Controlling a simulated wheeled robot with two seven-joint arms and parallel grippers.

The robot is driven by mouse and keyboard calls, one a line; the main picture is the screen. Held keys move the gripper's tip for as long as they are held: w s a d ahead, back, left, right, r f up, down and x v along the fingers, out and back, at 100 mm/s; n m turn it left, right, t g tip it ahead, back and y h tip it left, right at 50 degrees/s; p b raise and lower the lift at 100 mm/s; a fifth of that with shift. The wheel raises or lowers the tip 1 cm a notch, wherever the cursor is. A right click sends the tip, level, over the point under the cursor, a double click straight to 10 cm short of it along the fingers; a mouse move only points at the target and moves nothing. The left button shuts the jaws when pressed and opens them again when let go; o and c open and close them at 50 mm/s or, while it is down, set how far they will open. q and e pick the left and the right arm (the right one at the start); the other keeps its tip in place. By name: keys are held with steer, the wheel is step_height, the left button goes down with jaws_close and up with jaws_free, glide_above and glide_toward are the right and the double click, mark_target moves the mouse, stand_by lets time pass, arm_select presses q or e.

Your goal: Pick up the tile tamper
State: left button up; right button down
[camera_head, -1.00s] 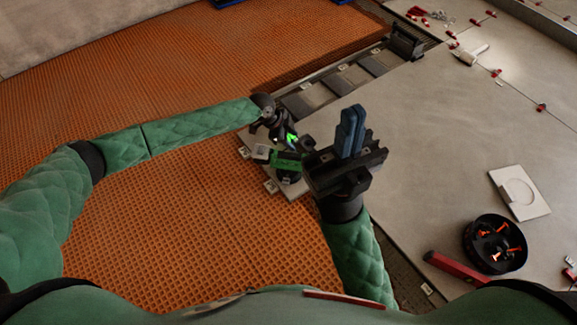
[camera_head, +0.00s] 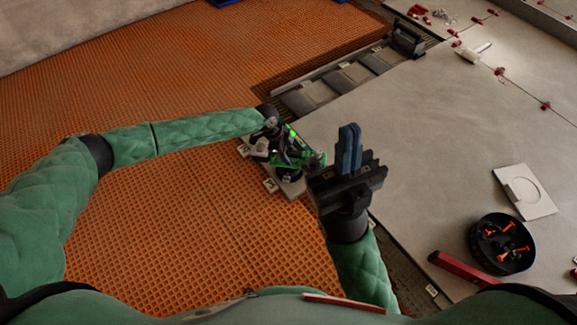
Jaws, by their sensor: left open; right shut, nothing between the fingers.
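The tile tamper (camera_head: 287,158), a small green and black tool, stands on a grey tile at the edge of the orange mat, in the middle of the head view. My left gripper (camera_head: 274,142) is open and reaches down at the tamper from the upper left. It overlaps the tamper in the picture, so I cannot tell whether they touch. My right gripper (camera_head: 349,150) is shut and empty. Its blue fingers point up, just right of the tamper, and it hides part of the floor there.
The grey tiled floor (camera_head: 430,150) is mostly clear. A black bucket (camera_head: 474,250) with orange-handled items, a red bar (camera_head: 462,268) and a white plate (camera_head: 540,205) lie at right. A dark toolbox (camera_head: 407,40) and a white-handled tool (camera_head: 469,57) lie farther back.

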arm_select(q)
steer(key=shift+d+f, duration=0.1)
steer(key=shift+f, duration=0.15)
steer(key=shift+f, duration=0.25)
stand_by(0.6)
steer(key=shift+c, duration=0.2)
